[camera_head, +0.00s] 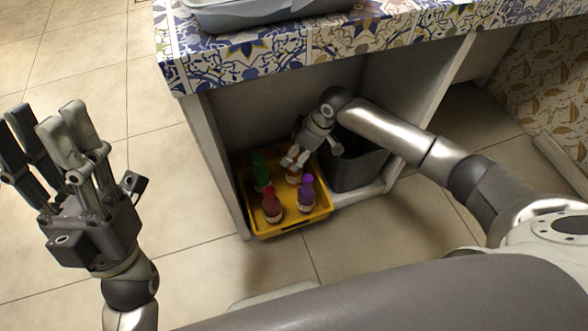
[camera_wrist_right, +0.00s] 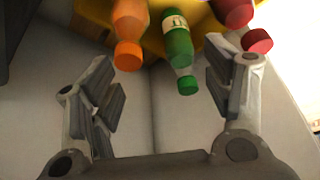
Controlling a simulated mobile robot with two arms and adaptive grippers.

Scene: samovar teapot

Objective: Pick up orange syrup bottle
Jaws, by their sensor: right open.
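The orange syrup bottle (camera_wrist_right: 130,20) shows with its orange cap at the top of the right wrist view. It lies beyond my right gripper's left finger, with no contact visible. In the head view, my right gripper (camera_head: 295,158) hangs over the yellow crate (camera_head: 262,229) and mostly hides the orange bottle (camera_head: 293,177). My right gripper (camera_wrist_right: 158,78) is open, with nothing between its fingers in the wrist view. The green bottle (camera_wrist_right: 178,42) is beside the orange one, nearer the middle of the gap. My left gripper (camera_head: 45,135) is open and empty, away at the left.
Red (camera_head: 271,204) and purple (camera_head: 306,195) bottles stand in the crate's front part, the green one behind. A dark bin (camera_head: 357,165) stands right of the crate. Shelf side walls and the patterned counter (camera_head: 280,45) enclose the space. Floor in front is clear.

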